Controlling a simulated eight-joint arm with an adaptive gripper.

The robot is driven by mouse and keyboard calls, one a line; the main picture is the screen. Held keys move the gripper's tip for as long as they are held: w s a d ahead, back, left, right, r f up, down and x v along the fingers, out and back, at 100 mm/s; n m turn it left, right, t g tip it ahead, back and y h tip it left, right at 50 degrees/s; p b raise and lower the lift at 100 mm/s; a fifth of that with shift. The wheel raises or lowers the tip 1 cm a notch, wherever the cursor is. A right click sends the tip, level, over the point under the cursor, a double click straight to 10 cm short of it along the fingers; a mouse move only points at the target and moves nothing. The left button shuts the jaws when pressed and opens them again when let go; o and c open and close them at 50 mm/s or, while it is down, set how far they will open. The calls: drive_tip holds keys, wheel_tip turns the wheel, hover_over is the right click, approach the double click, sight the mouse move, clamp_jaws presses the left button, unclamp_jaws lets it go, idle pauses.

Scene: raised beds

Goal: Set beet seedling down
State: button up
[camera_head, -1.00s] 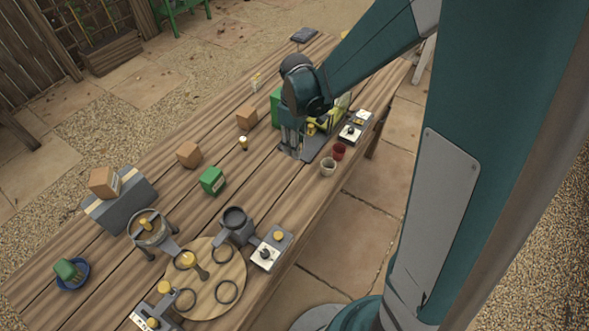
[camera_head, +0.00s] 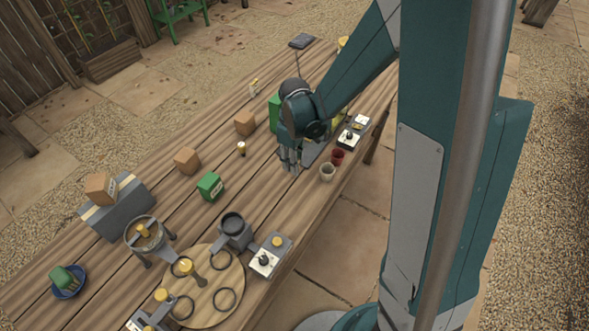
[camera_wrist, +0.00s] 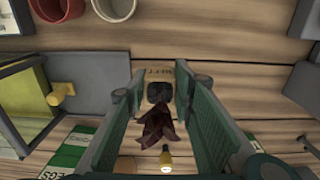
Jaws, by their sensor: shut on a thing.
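My gripper (camera_head: 290,168) is over the table's right side, beyond the round board. In the wrist view its two green-padded fingers (camera_wrist: 160,92) are shut on the beet seedling (camera_wrist: 155,125). The seedling has dark red-purple leaves, dark soil and a tan block-shaped pot with a lettered face at the fingertips. In the head view the seedling is hidden by my gripper. I cannot tell whether its pot touches the planks.
A beige cup (camera_head: 327,172) and a red cup (camera_head: 337,157) stand right of my gripper. A green labelled box (camera_head: 210,186), tan blocks (camera_head: 187,160) and a small white-and-yellow item (camera_head: 241,148) stand left. Bare planks (camera_head: 265,200) lie in front.

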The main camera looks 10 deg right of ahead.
drive_tip(key=shift+f+b, duration=0.3)
drive_tip(key=shift+f, duration=1.75)
drive_tip(key=shift+f, duration=0.2)
drive_tip(key=o, duration=0.9)
drive_tip(key=shift+c, duration=0.2)
drive_tip(key=shift+o, duration=0.2)
drive_tip(key=shift+r, duration=0.2)
drive_tip(key=shift+r+p, duration=0.8)
drive_tip(key=shift+r, duration=5.2)
